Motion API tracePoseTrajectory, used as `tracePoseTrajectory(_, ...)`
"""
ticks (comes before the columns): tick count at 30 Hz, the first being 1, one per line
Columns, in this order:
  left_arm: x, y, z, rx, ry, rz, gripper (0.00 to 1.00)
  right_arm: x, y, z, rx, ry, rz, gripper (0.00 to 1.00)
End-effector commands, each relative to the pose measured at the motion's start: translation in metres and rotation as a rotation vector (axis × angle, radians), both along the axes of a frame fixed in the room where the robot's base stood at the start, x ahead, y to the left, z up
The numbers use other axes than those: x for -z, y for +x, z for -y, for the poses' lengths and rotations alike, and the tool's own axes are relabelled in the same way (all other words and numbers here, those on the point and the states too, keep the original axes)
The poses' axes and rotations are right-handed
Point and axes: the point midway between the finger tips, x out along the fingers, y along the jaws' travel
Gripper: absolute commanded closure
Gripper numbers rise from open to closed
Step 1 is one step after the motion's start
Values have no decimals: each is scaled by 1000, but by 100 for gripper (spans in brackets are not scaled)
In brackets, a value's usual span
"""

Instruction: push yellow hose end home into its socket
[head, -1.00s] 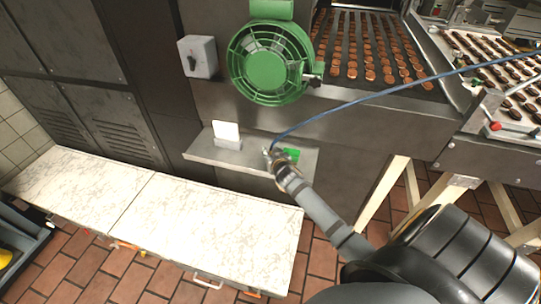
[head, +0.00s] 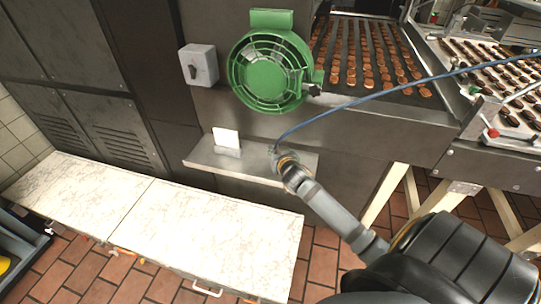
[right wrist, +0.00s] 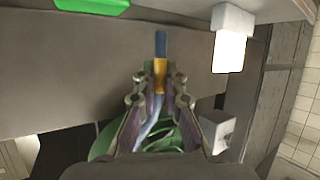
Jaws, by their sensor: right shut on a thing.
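My right gripper (head: 277,157) is over the small metal shelf (head: 203,154) below the green fan. In the right wrist view, its two fingers (right wrist: 160,80) are shut on the hose end. The yellow band of the hose end (right wrist: 160,70) shows between the fingertips, with a blue part sticking out past them. The blue hose (head: 365,99) arcs from the gripper up to the right, over the conveyor. A green block (right wrist: 92,4) shows at the top edge of the wrist view. I cannot make out a socket. My left gripper is not in view.
A white card (head: 227,138) stands in a holder on the shelf. The green fan (head: 268,65) and a grey switch box (head: 198,64) are on the machine above. A marbled counter (head: 215,235) is clear at the lower left. Conveyors with biscuits (head: 365,50) are behind.

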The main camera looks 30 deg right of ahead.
Motion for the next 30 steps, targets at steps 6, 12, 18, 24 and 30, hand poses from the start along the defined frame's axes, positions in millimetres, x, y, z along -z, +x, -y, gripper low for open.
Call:
tracePoseTrajectory(6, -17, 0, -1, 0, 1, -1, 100, -42, -60, -6, -8, -11, -8, 100)
tracePoseTrajectory(12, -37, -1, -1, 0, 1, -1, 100, -59, -94, -10, -2, -4, -6, 100)
tracePoseTrajectory(18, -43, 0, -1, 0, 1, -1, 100, -61, -105, -11, 0, 1, -1, 100)
tracePoseTrajectory(24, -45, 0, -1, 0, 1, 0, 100, -63, -106, -11, 1, 2, 1, 100)
tracePoseTrajectory(30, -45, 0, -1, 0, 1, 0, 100, -63, -106, -11, 1, 2, 1, 100)
